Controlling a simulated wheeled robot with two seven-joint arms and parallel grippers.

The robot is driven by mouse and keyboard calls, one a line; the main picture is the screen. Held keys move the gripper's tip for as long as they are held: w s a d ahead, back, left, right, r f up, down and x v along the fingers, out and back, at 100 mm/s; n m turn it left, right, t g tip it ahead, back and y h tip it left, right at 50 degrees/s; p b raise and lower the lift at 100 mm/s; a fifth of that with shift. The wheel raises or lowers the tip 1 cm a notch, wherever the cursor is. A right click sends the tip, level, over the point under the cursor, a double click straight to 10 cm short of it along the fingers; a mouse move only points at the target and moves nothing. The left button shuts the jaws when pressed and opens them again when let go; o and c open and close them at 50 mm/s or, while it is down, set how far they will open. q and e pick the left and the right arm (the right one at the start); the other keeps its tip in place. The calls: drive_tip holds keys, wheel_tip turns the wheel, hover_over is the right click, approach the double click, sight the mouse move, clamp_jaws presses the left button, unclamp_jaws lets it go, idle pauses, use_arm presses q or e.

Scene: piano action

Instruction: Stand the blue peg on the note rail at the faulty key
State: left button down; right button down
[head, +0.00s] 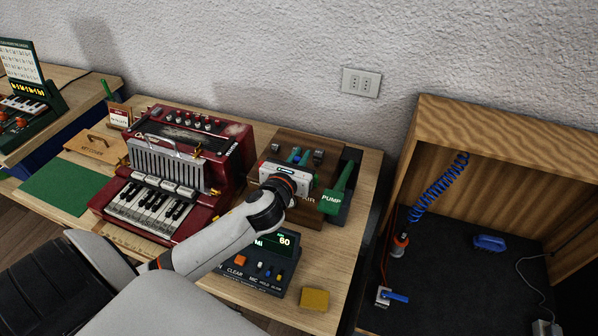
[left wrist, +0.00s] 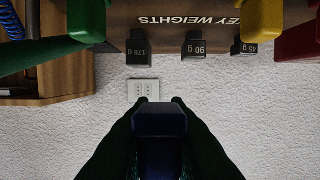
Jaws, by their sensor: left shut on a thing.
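My left gripper (head: 298,157) is over the brown wooden stand at the back right of the bench in the head view. In the left wrist view its dark fingers are closed on a dark blue block (left wrist: 160,122), which looks like the blue peg. The peg's far end is hidden. The red instrument (head: 165,165) with its opened keyboard (head: 150,208) stands to the left of my arm. A pale wooden strip (head: 132,240), possibly the note rail, runs along the front of the keys. I cannot tell which key is faulty. My right gripper is not in view.
A rack marked KEY WEIGHTS (left wrist: 190,20) holds dark weights, with green (left wrist: 87,20), yellow and red pieces nearby. A green PUMP lever (head: 341,187), a dark console (head: 262,262) and a yellow block (head: 314,299) are around the arm. A green mat (head: 66,187) lies left.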

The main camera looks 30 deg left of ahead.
use_arm(q)
wheel_tip(320, 180, down, 2)
drive_tip(key=shift+s+a+f, duration=0.1)
drive_tip(key=shift+a+f, duration=0.05)
wheel_tip(320, 180, down, 3)
drive_tip(key=shift+f+b, duration=0.15)
drive_tip(key=shift+b, duration=0.3)
drive_tip(key=shift+f, duration=0.25)
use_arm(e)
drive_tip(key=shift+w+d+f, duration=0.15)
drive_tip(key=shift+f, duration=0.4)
use_arm(q)
drive_tip(key=shift+f, duration=0.1)
drive_tip(key=c, duration=1.7)
unclamp_jaws()
